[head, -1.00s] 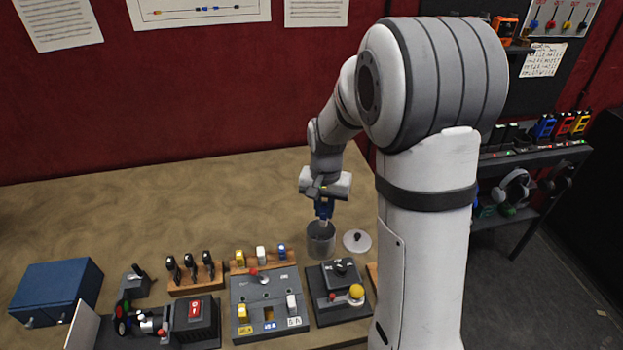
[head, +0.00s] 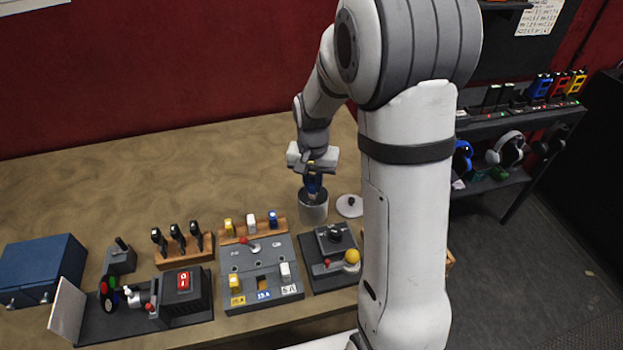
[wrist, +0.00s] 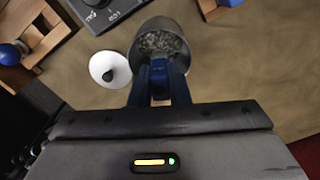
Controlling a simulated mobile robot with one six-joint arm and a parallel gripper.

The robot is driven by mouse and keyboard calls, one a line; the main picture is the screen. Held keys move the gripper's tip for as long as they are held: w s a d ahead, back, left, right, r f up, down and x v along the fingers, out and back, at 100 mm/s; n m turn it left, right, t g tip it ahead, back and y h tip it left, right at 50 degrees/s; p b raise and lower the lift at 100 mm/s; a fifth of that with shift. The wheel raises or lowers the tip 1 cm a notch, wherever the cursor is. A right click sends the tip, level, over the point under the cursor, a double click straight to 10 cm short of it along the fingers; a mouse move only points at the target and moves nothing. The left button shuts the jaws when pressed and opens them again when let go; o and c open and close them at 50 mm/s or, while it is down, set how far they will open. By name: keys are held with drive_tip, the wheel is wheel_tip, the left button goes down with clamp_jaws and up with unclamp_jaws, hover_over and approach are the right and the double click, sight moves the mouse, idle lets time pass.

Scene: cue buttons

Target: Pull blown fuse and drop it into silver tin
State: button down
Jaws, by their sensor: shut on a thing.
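My gripper (head: 313,188) points down at the mouth of the silver tin (head: 314,211). In the wrist view my gripper (wrist: 159,78) is shut on a blue fuse (wrist: 159,70), which hangs over the near part of the tin's opening. The tin (wrist: 184,35) is open and holds greyish bits. The fuse's lower end is hidden. The fuse panel (head: 262,255) has a yellow fuse (head: 235,283) at left, an empty middle slot (head: 263,284) above a blue label, and a white fuse (head: 285,271) at right.
A wooden rack behind the panel holds yellow, white and blue (head: 273,218) fuses. The tin's lid (head: 349,205) lies beside it.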

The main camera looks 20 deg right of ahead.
drive_tip(key=shift+f, duration=0.35)
drive_tip(key=c, duration=1.3)
unclamp_jaws()
drive_tip(key=shift+r, duration=0.1)
drive_tip(key=shift+r+p, duration=2.3)
drive_tip(key=shift+r, duration=1.15)
